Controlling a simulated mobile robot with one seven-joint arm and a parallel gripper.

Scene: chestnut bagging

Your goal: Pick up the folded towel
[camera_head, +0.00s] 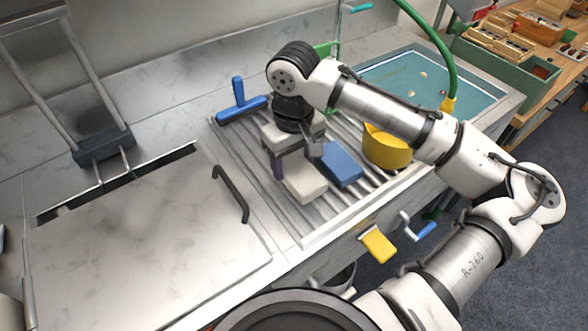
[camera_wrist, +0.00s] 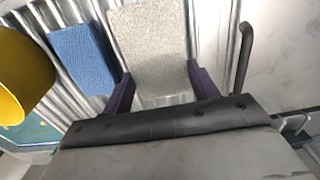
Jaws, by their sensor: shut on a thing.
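A pale beige, flat block that looks like the folded towel (camera_head: 306,184) is at the ribbed drainboard, left of a blue folded piece (camera_head: 342,163). My gripper (camera_head: 297,166) points down over the towel's near-wall end. In the wrist view the towel (camera_wrist: 148,45) sits between the two purple fingers of my gripper (camera_wrist: 162,88), which are shut on its edges. The blue piece (camera_wrist: 83,57) lies beside it, outside the fingers. The gripper body hides part of the towel, and I cannot tell if it is clear of the ribs.
A yellow pot (camera_head: 386,150) stands right of the blue piece. A steel lid with a dark handle (camera_head: 231,194) covers the left counter. A water-filled sink (camera_head: 440,85) is at the right.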

